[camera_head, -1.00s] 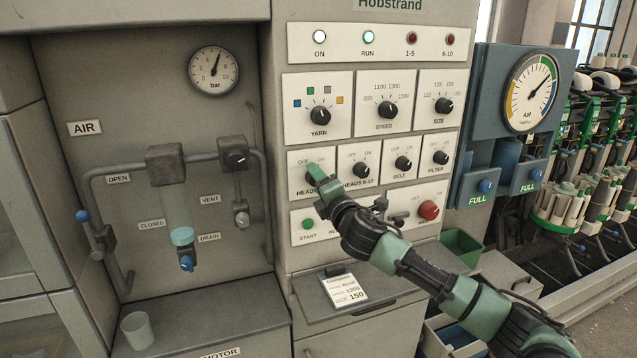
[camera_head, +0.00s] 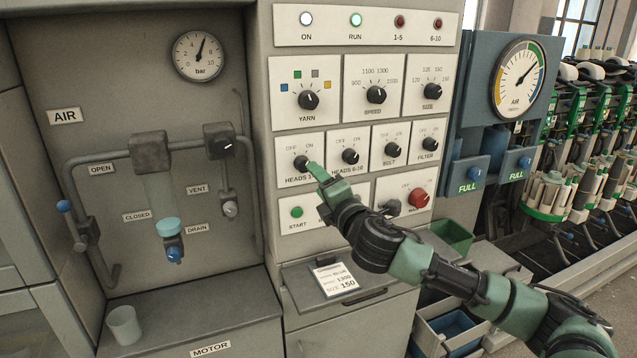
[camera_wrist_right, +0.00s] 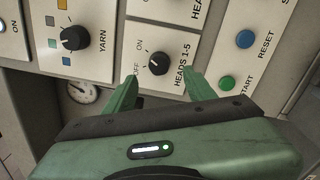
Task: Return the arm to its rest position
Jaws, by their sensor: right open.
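My right gripper (camera_head: 316,172) is in front of the control panel, just below and right of the black HEADS 1-5 knob (camera_head: 302,163). In the right wrist view, the open fingers (camera_wrist_right: 160,84) stand either side of the same knob (camera_wrist_right: 158,64), with panel showing between the fingertips and it. Nothing is held. My right arm (camera_head: 430,270) reaches in from the lower right and covers part of the panel's lower row. My left gripper is not in view.
Below are a card ledge (camera_head: 300,292) and green bin (camera_head: 452,236). A cup (camera_head: 124,325) stands at left.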

